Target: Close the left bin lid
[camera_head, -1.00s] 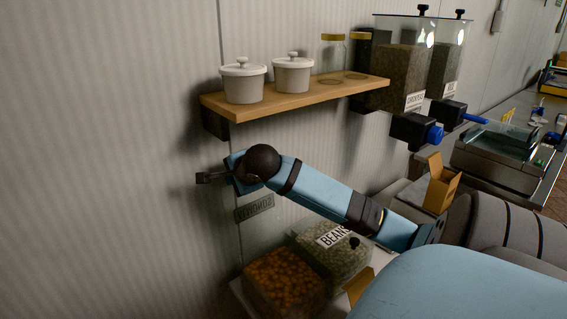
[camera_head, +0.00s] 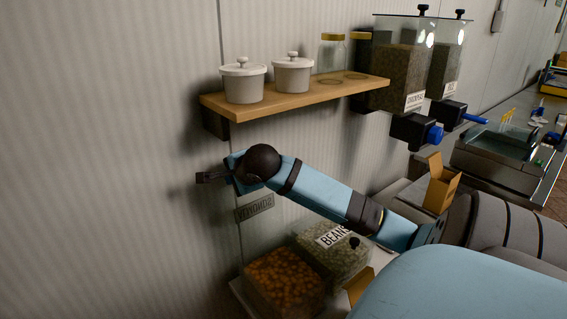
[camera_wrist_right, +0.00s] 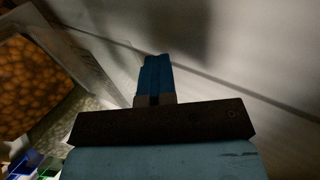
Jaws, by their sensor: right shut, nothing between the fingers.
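The left bin (camera_head: 283,285) is clear and full of orange-brown pieces; it also shows in the right wrist view (camera_wrist_right: 32,80). Its see-through lid stands raised, with a label (camera_head: 254,207) reading in reverse above the bin, close to the wall. My right gripper (camera_head: 203,178) is shut and empty, up by the wall, above and left of that label. Its blue fingers show in the right wrist view (camera_wrist_right: 156,78). I cannot tell whether it touches the lid. My left gripper is out of view.
A bin labelled BEANS (camera_head: 345,254) with a shut lid and black knob stands right of the left bin. A wooden shelf (camera_head: 310,97) with two white pots and jars is above my right arm. Dispensers (camera_head: 402,75) hang farther right. An open carton (camera_head: 440,187) stands beyond my arm.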

